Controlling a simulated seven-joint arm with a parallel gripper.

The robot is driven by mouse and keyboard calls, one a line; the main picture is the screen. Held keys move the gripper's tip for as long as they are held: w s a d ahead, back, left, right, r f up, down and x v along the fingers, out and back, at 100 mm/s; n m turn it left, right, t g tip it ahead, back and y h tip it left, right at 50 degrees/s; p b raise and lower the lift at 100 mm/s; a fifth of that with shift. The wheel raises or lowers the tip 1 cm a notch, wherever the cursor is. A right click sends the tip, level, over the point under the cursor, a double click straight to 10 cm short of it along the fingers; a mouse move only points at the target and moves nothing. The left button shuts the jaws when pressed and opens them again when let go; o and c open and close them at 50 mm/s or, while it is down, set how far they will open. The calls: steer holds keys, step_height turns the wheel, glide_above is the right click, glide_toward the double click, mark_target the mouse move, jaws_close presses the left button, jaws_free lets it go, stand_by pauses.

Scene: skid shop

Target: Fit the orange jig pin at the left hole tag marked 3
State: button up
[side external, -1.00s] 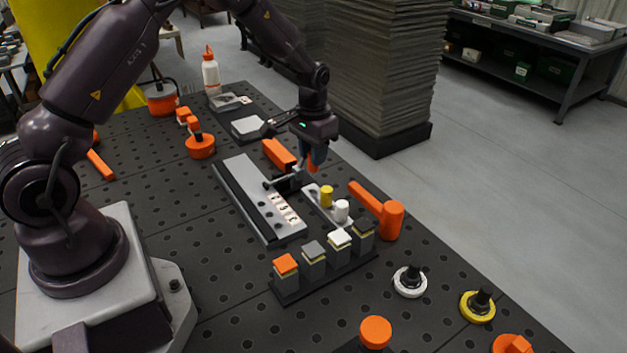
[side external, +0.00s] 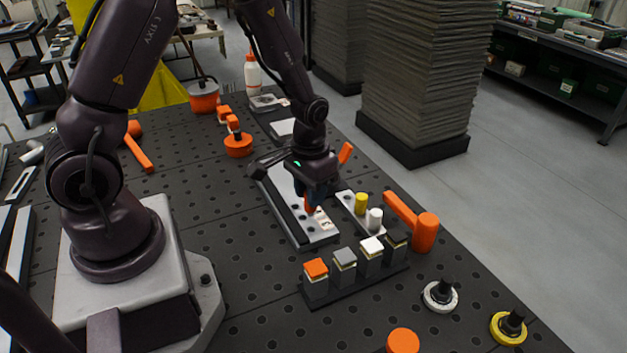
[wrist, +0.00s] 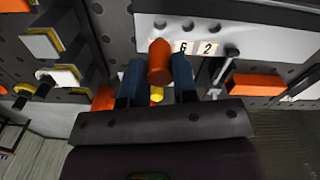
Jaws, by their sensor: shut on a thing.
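My gripper (side external: 311,205) is shut on the orange jig pin (wrist: 160,62), which stands between its blue fingers in the wrist view. In the side view the orange pin (side external: 308,208) shows below the fingers, over the grey jig plate (side external: 284,186). The wrist view shows several holes in the plate (wrist: 260,30) and number tags 6 (wrist: 183,47) and 2 (wrist: 208,48). The pin covers the area left of tag 6. No tag marked 3 is legible. Whether the pin tip touches the plate cannot be told.
A pin holder (side external: 346,200) with a yellow pin (side external: 361,203) and white pin (side external: 375,219) stands right of the plate. A rack of capped blocks (side external: 345,285) is in front. An orange mallet (side external: 425,232) lies right. A toggle clamp (wrist: 222,70) is close by the gripper.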

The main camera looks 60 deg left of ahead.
mark_target(310, 211)
steer(key=shift+f, duration=0.85)
steer(key=shift+f, duration=1.9)
stand_by(0.3)
steer(key=o, duration=1.2)
steer(key=shift+r, duration=0.15)
steer(key=shift+r, duration=3.4)
